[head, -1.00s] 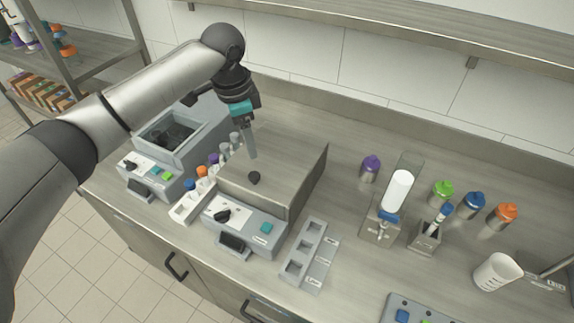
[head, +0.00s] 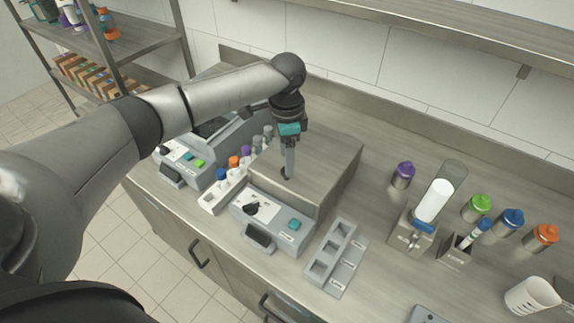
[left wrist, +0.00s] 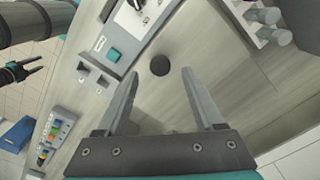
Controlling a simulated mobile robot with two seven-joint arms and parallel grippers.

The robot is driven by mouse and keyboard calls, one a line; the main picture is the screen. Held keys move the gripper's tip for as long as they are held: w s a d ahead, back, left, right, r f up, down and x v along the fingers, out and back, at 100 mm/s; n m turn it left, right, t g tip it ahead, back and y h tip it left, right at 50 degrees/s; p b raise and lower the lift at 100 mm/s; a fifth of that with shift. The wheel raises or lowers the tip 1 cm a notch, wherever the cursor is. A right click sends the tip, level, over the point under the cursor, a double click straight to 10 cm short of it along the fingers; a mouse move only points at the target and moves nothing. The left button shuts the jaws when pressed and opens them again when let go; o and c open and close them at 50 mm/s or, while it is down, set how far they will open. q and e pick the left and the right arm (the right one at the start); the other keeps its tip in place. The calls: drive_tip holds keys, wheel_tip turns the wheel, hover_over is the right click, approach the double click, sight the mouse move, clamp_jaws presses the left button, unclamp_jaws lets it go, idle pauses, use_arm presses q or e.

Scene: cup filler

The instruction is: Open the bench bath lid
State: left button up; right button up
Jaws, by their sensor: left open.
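The bench bath is a grey unit with a front panel (head: 270,212) that carries a black dial and a teal button. Its broad metal lid (head: 325,152) lies flat and closed on top. My left gripper (head: 287,174) points down at the lid's black knob, which the fingers partly hide in the head view. In the left wrist view the round knob (left wrist: 160,65) shows at the gap between the tips of my open left fingers (left wrist: 161,73), with no visible grip on it. A dark gripper, apparently my right one (left wrist: 28,70), shows small at the left edge of that view.
A rack of capped tubes (head: 222,190) stands close left of the bath, with another grey bath unit (head: 185,158) beyond it. A grey slotted tray (head: 333,258) lies to the right. A dispenser (head: 410,232) and several capped bottles stand further right. A wall shelf runs above the back.

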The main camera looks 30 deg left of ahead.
sight(296, 165)
use_arm(q)
drive_tip(key=shift+f, duration=1.75)
clamp_jaws()
